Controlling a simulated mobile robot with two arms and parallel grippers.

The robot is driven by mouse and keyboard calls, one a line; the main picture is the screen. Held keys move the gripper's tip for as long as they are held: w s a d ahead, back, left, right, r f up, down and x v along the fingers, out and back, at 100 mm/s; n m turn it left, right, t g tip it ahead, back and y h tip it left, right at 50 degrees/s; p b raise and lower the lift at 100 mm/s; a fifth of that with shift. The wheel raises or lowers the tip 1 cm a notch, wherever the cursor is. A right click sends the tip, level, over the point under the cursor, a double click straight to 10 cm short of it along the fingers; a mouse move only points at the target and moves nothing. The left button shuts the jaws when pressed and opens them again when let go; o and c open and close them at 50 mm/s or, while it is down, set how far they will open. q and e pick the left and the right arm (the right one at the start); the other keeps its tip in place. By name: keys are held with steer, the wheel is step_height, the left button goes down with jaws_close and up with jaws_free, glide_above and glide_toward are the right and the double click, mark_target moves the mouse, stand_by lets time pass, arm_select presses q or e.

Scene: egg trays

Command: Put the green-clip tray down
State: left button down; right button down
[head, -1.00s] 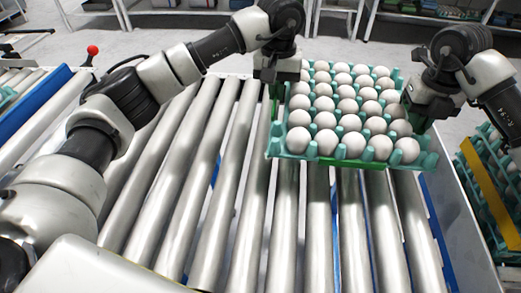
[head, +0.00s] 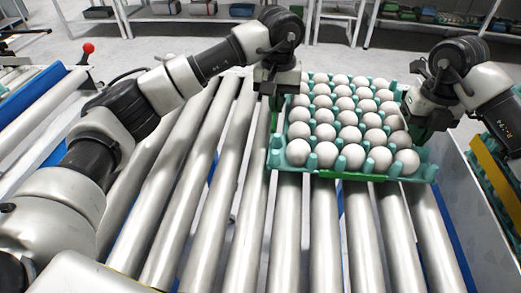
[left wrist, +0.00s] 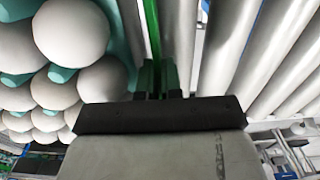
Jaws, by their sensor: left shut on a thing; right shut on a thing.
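The teal egg tray (head: 276,160), filled with rows of white eggs (head: 325,154), is level over the conveyor rollers at the right of the head view. A green clip strip (head: 345,177) shows along its near edge. My left gripper (head: 276,98) is shut on the tray's left edge. In the left wrist view its fingers (left wrist: 160,78) close around a thin green strip (left wrist: 152,30), with eggs (left wrist: 72,32) to the left. My right gripper (head: 422,128) is shut at the tray's right edge. I cannot tell whether the tray's underside touches the rollers.
Bare metal rollers (head: 205,195) fill the middle and front, left of and before the tray. Another rack with a yellow bar (head: 495,183) stands at the right. A red-knobbed lever (head: 88,48) is at the left. Shelves (head: 200,18) stand behind.

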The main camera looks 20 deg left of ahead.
arm_select(q)
steer(key=shift+f, duration=0.25)
arm_select(e)
steer(key=shift+d+f, duration=0.1)
steer(key=shift+f, duration=0.2)
arm_select(q)
steer(key=c, duration=1.7)
jaws_free()
steer(key=shift+f, duration=0.1)
arm_select(e)
steer(key=c, duration=1.7)
jaws_free()
steer(key=shift+f, duration=0.1)
arm_select(q)
steer(key=o, duration=0.4)
steer(key=shift+s, duration=0.1)
arm_select(e)
steer(key=o, duration=0.4)
steer(key=shift+s, duration=0.1)
steer(key=shift+r, duration=0.2)
